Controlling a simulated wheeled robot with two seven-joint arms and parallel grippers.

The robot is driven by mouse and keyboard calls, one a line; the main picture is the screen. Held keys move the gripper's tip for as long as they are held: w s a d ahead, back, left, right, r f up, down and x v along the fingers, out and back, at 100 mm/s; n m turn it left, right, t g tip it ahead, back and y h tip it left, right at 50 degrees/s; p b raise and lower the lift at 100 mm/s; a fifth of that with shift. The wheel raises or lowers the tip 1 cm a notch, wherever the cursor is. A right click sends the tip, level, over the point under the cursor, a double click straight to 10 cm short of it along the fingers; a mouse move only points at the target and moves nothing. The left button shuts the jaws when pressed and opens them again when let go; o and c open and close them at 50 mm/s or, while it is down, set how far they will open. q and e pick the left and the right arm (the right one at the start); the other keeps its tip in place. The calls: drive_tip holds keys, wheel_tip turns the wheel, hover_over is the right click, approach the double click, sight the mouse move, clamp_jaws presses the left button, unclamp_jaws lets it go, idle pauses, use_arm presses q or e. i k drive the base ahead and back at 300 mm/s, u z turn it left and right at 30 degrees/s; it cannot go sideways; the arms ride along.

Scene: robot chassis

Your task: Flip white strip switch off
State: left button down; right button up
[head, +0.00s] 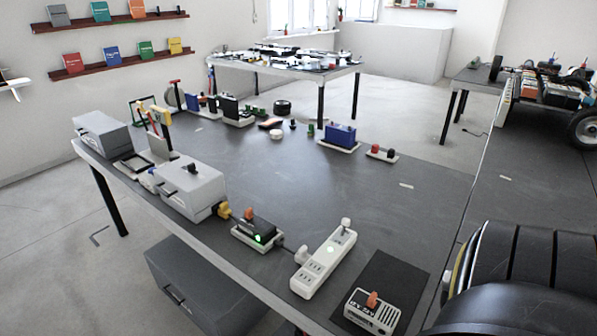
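A white power strip (318,272) lies at a slant near the front edge of the dark table. Several sockets show on its near half. A small pale light spot (330,250) shows on its top. A white knob or lever (346,225) stands up at its far end, and I cannot tell which way it is set. A white plug (301,254) sits at its left side, with a dark cable running left. Neither of my grippers is in view.
Left of the strip is a black box (258,228) with a green light and an orange lever. Right of it, a white device (372,311) with an orange lever stands on a dark mat (398,273). Grey cases (193,190) stand further left. The middle of the table (310,190) is clear.

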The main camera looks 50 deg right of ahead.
sight(346, 221)
drive_tip(key=i, duration=0.8)
drive_tip(key=z, duration=2.9)
